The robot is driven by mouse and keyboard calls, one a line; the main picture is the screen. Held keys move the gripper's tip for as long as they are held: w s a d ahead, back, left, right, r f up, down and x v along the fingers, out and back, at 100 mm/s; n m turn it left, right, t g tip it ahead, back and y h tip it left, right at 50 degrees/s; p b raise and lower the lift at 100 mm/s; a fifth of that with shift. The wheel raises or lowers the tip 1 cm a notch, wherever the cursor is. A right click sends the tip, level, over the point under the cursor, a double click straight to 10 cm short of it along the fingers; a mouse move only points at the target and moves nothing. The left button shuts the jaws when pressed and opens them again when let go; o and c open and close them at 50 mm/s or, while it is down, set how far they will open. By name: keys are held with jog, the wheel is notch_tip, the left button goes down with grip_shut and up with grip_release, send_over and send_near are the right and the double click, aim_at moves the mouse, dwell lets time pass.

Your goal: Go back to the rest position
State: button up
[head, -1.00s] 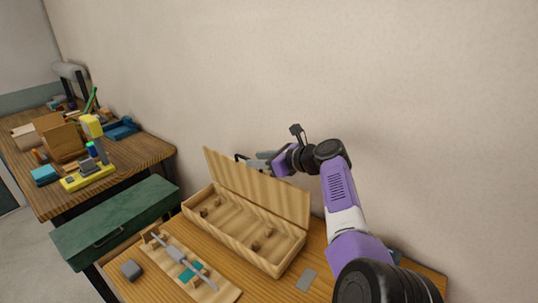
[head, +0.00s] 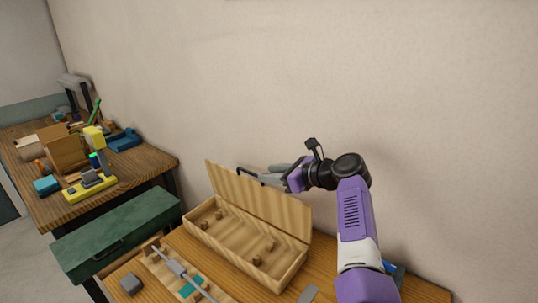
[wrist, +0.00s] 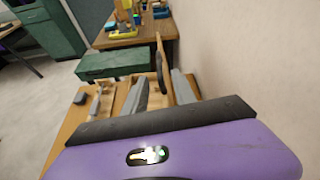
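My gripper (head: 256,176) is in the air above the raised lid of the wooden box, near the wall.
A grey block (head: 131,284) sits at the table's left edge, and a flat grey piece (head: 309,294) lies right of the box. A green drawer unit (head: 120,232) stands to the left, with a cluttered wooden workbench (head: 135,164) beyond. The plain wall (head: 330,80) is behind my arm.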

jog(key=w+d+r+n+t+h, duration=0.1)
jog(key=w+d+n+t+h, duration=0.15)
jog(key=d, duration=0.35)
jog(key=w+d+r+n+t+h, duration=0.1)
jog(key=d+n+t+h, duration=0.2)
jog(key=d, duration=0.2)
jog(key=s+d+f+n+t+h+b, duration=0.1)
jog(key=s+d+f+n+t+h, duration=0.3)
jog(key=s+d+f+n, duration=0.6)
jog(key=s+a+f+n+g+b, duration=0.1)
jog(key=s+n, duration=0.2)
jog(key=s, duration=1.6)
jog(key=s+a+f+n+g+b, duration=0.1)
jog(key=s+f+n, duration=0.1)
jog(key=s, duration=1.7)
jog(key=s+a+f+n+g+h+b, duration=0.1)
jog(key=s+n, duration=0.3)
jog(key=s, duration=1.5)
jog(key=shift+s+a+f, duration=0.3)
jog(key=shift+s+f, duration=0.1)
jog(key=shift+f, duration=0.25)
